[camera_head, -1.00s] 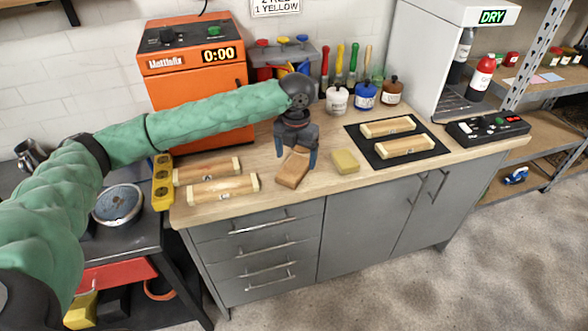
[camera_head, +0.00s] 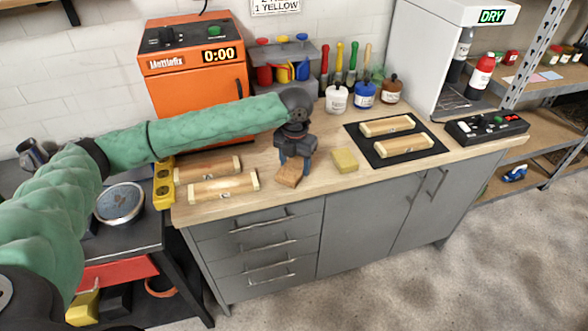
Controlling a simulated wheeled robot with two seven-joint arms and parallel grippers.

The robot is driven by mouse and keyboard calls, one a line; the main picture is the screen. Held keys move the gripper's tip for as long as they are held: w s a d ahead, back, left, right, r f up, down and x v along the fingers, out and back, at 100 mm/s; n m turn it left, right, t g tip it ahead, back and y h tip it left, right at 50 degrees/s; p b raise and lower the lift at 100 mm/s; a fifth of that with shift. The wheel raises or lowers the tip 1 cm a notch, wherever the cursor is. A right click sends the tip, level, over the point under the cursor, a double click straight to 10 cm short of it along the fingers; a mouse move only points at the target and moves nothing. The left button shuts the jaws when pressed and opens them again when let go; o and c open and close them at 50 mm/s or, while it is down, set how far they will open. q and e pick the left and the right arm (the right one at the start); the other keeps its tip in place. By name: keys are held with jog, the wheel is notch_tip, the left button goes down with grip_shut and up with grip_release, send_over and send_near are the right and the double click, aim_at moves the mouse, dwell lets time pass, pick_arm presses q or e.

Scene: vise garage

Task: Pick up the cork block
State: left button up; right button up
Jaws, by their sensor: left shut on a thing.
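The cork block (camera_head: 289,175) is brown and sits at the front of the wooden bench top, left of a yellow block. My left gripper (camera_head: 294,165) reaches in from the left on a green-sleeved arm and points down. The fingers and palm hide the block's far part. I cannot tell whether the block is clear of the bench top. My right gripper is not in view.
The yellow block (camera_head: 345,161) lies close to the right on the bench top (camera_head: 330,188). Two wooden pieces (camera_head: 223,188) lie to the left, and two more (camera_head: 404,146) lie on a black mat. An orange oven (camera_head: 195,95) and several jars (camera_head: 337,99) stand behind.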

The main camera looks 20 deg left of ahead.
aim_at(295, 164)
pick_arm(q)
jog(key=shift+r, duration=0.5)
notch_tip(295, 164, up, 2)
jog(key=shift+r+b, duration=0.2)
jog(key=shift+b, duration=0.5)
jog(key=d+r, duration=0.1)
jog(key=d, duration=0.1)
jog(key=s+d+r+b, duration=0.1)
jog(key=d+r, duration=0.1)
jog(key=s+d+r+b, duration=0.1)
jog(key=s+d+r, duration=0.1)
jog(key=d+r, duration=0.2)
jog(key=d, duration=0.3)
jog(key=shift+d+r, duration=0.15)
jog(key=shift+r, duration=0.2)
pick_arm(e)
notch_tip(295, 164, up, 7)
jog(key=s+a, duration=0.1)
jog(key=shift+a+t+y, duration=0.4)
